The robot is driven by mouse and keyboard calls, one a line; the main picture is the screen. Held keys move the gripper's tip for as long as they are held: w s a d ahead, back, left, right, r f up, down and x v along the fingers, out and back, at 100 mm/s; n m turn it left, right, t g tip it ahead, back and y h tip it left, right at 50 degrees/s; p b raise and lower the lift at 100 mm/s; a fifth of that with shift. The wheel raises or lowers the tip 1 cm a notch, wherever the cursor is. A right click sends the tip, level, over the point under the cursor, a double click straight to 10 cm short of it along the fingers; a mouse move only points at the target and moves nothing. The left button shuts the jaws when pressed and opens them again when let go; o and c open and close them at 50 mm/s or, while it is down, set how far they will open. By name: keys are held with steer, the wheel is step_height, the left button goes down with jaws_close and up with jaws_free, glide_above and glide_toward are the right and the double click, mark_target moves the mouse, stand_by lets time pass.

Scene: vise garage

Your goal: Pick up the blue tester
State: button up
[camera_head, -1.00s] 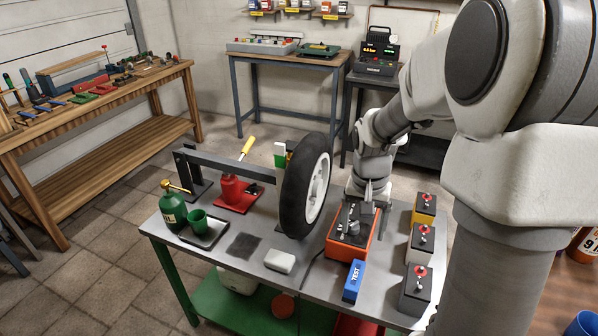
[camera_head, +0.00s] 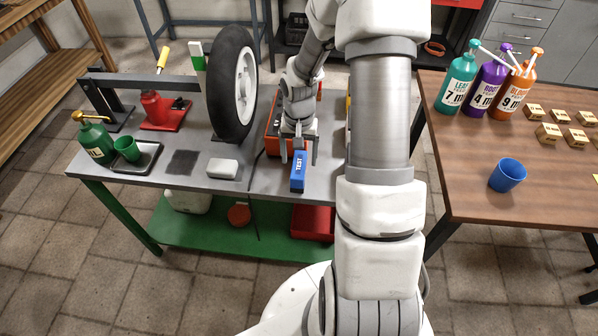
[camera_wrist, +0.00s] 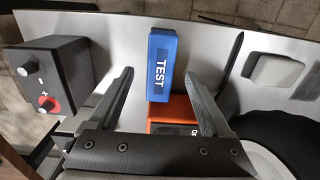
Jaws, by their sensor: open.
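The blue tester (camera_head: 298,172) is a small blue block marked TEST. It lies near the front edge of the grey workbench (camera_head: 225,183), in front of an orange box (camera_head: 273,135). My gripper (camera_head: 299,155) is above the bench at the tester's far end, with its fingers apart and nothing between them. In the wrist view the tester (camera_wrist: 161,64) lies ahead of the open fingers of my gripper (camera_wrist: 158,85), roughly centred between them and apart from both.
A white block (camera_head: 222,168) and an upright wheel (camera_head: 232,82) stand left of the tester. In the wrist view a dark box with knobs (camera_wrist: 45,78) is close beside one finger. A wooden table (camera_head: 455,185) with a blue cup (camera_head: 507,175) is to the right.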

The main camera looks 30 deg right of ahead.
mark_target(299, 164)
steer(key=shift+w+d+f+b, duration=0.15)
steer(key=shift+f+b, duration=0.1)
steer(key=shift+f, duration=1.15)
steer(key=shift+w+f+b, duration=0.1)
steer(key=shift+f+b, duration=0.15)
steer(key=shift+f, duration=1.15)
steer(key=shift+f, duration=0.25)
jaws_close()
